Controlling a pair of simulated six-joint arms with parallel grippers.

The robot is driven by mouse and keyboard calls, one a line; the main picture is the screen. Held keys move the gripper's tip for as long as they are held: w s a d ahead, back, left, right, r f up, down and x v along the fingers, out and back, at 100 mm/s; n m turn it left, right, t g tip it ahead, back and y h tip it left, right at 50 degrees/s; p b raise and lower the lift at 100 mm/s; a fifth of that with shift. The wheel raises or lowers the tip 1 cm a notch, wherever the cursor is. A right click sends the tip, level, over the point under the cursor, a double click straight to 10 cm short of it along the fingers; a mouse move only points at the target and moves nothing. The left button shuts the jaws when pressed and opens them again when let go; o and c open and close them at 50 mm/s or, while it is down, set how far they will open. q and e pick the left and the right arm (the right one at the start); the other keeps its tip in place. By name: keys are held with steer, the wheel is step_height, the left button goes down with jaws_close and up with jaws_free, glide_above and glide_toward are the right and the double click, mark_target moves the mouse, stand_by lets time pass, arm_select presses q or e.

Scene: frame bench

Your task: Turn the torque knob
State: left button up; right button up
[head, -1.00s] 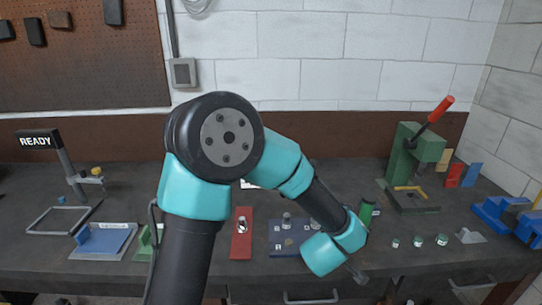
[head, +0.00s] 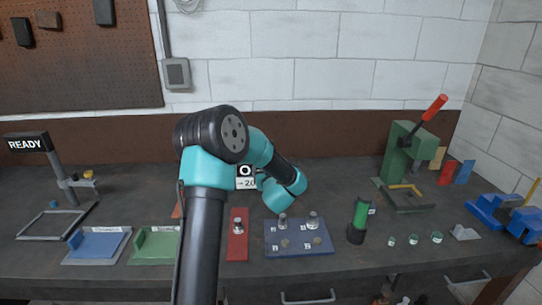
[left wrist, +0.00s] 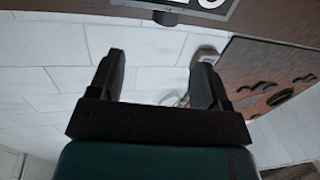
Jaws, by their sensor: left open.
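A small display (head: 245,177) with a white ring and "→ 20" stands at the back of the bench, partly behind my arm in the head view. A corner of a dark-framed panel with white marks (left wrist: 205,8) shows at the top of the left wrist view. A short dark cylinder (left wrist: 165,18) juts from its edge; I cannot tell whether it is the torque knob. My left gripper (left wrist: 160,78) is open and empty, its fingers apart below that cylinder in the picture. Its fingers are hidden behind my arm in the head view. My right gripper is not in view.
A blue board with metal pegs (head: 299,241), a red plate (head: 237,247) and a green cylinder in a black base (head: 360,213) stand in front. Green and blue trays (head: 97,243) lie left. A green press (head: 397,160) stands right.

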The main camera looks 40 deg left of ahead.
arm_select(q)
steer(key=shift+s+a+r, duration=0.1)
steer(key=shift+a+r, duration=0.1)
steer(key=shift+a, duration=0.35)
steer(key=shift+a, duration=0.1)
steer(key=x, duration=1.1)
steer(key=shift+a+r, duration=0.1)
steer(key=shift+a, duration=0.3)
steer(key=c, duration=0.9)
